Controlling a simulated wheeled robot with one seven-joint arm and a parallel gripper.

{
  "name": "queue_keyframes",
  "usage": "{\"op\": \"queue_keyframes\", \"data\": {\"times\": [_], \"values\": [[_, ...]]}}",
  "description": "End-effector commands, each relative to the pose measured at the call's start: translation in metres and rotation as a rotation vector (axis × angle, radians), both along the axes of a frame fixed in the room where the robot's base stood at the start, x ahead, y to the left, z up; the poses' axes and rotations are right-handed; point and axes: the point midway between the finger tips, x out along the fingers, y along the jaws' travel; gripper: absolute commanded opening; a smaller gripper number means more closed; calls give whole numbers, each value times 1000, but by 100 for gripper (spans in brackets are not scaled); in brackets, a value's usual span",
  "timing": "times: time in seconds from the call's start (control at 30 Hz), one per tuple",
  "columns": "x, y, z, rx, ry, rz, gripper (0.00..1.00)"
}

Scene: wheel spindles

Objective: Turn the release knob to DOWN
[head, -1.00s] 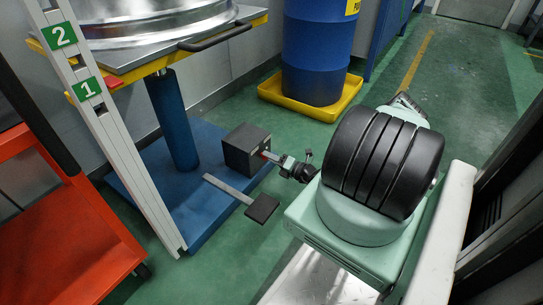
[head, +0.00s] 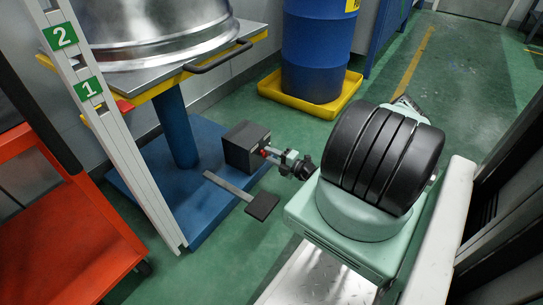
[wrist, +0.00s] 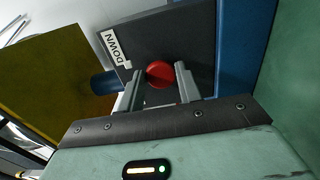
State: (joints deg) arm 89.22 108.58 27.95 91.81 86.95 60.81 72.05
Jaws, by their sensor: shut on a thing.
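The red release knob (wrist: 160,73) sits on the face of a dark box (head: 240,150) beside the blue column. In the wrist view a white DOWN label (wrist: 115,46) is above and left of the knob. My gripper (wrist: 159,84) has one finger on each side of the knob and is shut on it. In the head view my gripper (head: 272,155) reaches the box from the right, with a bit of red at its tips. I cannot tell the knob's exact pointing direction.
A lift table (head: 185,75) on a blue column (head: 176,135) carries a large metal wheel rim (head: 165,40). A foot pedal (head: 262,206) lies below the box. A post with numbered labels (head: 125,150) and a red cart (head: 60,250) stand left. A blue drum (head: 318,55) stands behind.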

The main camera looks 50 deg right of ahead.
Motion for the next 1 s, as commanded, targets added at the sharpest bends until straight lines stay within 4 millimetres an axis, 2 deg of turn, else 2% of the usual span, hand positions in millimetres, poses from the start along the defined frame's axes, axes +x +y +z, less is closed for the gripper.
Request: {"op": "queue_keyframes", "data": {"times": [0.33, 0.37, 0.4, 0.43, 0.77, 0.87, 1.0], "values": [[-1, 1, -2, 4, 4, 1, 12], [-2, 1, -2, 4, 4, 1, 40], [-1, 1, -2, 4, 4, 1, 51], [-1, 1, -2, 4, 3, 1, 54], [-4, 0, 0, 2, 1, -1, 54], [-13, -2, 2, 2, 1, -3, 54], [-40, -4, 3, 2, 2, -5, 54]]}}
